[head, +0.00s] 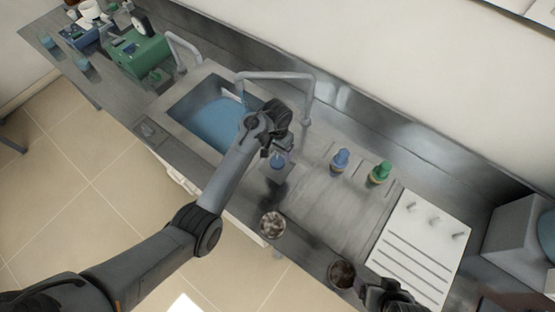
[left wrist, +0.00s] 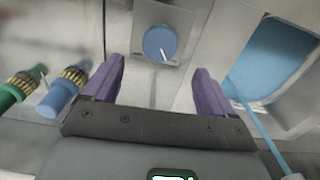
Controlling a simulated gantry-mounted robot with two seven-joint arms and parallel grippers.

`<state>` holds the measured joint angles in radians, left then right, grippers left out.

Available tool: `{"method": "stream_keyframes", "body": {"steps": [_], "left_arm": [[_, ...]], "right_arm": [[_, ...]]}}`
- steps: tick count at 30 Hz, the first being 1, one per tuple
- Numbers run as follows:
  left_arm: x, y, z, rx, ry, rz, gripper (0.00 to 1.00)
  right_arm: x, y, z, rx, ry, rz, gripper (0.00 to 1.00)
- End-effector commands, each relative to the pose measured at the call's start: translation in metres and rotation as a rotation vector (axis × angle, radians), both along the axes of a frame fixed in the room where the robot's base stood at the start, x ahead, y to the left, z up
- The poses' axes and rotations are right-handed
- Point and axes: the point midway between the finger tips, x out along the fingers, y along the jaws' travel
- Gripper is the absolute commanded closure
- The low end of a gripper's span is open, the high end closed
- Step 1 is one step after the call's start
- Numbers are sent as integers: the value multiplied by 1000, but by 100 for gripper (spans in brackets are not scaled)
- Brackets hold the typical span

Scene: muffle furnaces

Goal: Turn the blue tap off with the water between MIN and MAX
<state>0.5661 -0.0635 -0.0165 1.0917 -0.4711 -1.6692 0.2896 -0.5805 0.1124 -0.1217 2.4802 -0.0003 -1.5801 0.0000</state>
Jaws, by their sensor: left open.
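The blue tap knob (head: 277,162) sits on a grey plate beside the sink. In the left wrist view the round blue knob (left wrist: 160,43), with a pale pointer line, lies ahead between the two purple fingers. My left gripper (left wrist: 156,88) is open and empty, apart from the knob; in the head view the wrist partly covers it. The sink (head: 170,108) holds blue water (head: 212,122). A small pale plate shows on its far wall, but its MIN and MAX marks are too small to read. A thin blue streak (left wrist: 262,130), perhaps running water, crosses the left wrist view.
A bent grey faucet (head: 309,95) stands behind my left gripper. A blue fitting (head: 340,160) and a green fitting (head: 380,173) stand to its right, beside a white rack (head: 420,250). Two small round containers are at the front edge. My right gripper (head: 390,297) is at the bottom, partly cut off.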

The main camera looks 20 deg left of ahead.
Motion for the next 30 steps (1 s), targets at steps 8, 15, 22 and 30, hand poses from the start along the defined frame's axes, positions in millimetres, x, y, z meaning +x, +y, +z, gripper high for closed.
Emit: {"method": "stream_keyframes", "body": {"steps": [8, 15, 22, 30], "left_arm": [[-1, 1, -48, 2, 3, 0, 14], [-1, 0, -76, 1, 3, 0, 14], [-1, 1, -84, 0, 1, 0, 14], [-1, 1, -84, 0, 1, 0, 19]], "right_arm": [[0, -1, -7, -5, -1, 2, 14], [0, -4, -13, -14, 0, 7, 14], [0, -4, -14, -14, 0, 6, 14], [0, -2, -14, -8, 0, 3, 14]]}}
